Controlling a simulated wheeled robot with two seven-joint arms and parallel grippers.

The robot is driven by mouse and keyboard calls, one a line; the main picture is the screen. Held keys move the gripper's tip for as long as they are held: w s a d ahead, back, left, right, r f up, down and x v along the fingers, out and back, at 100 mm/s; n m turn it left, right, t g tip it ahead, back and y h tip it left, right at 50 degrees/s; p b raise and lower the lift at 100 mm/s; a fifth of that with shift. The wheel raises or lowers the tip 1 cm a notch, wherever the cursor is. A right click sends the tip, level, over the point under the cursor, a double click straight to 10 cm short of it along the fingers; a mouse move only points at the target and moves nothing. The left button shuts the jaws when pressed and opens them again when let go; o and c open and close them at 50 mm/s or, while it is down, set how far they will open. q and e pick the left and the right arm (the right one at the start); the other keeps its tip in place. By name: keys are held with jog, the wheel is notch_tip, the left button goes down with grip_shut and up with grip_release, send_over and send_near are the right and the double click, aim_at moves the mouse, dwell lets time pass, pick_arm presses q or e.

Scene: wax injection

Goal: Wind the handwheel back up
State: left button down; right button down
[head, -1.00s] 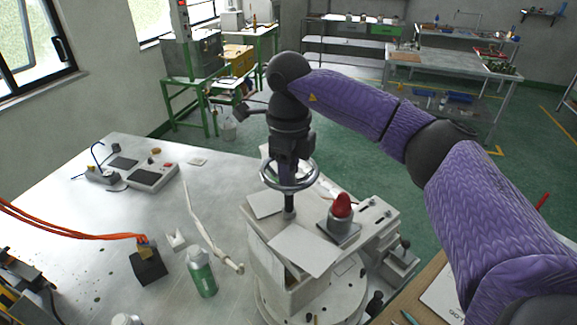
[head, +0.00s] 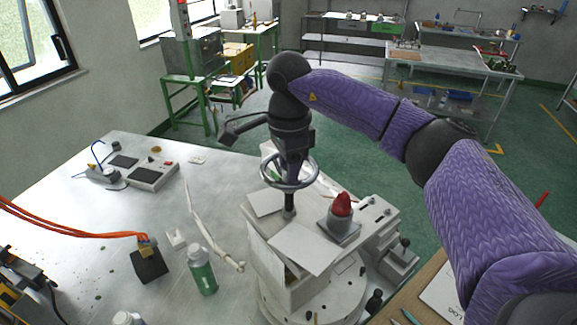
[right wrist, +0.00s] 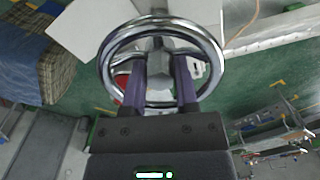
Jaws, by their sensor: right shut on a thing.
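The handwheel (head: 289,183) is a shiny metal ring on a dark vertical shaft at the top of the wax injection machine (head: 297,243). My right gripper (head: 291,172) points straight down into the wheel from above. In the right wrist view the handwheel (right wrist: 112,62) fills the upper middle, and the two purple fingers of my right gripper (right wrist: 160,70) reach inside its ring, shut on its central part. What exactly they touch at the hub is partly hidden. My left gripper is not in view.
A red-topped knob (head: 341,207) stands on the machine, right of the wheel. On the table (head: 110,220) are a green-labelled bottle (head: 201,270), a black block (head: 149,264) with orange cables, and a control box (head: 151,174). The table's middle left is fairly clear.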

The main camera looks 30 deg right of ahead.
jog(key=shift+r+n, duration=0.1)
jog(key=shift+n, duration=0.6)
jog(key=c, duration=0.7)
grip_release()
jog(key=shift+o, duration=0.2)
notch_tip(320, 180, up, 7)
jog(key=shift+f+b, duration=0.1)
jog(key=shift+b, duration=0.55)
notch_tip(320, 180, up, 3)
jog(key=shift+r+p, duration=0.1)
jog(key=shift+p, duration=0.4)
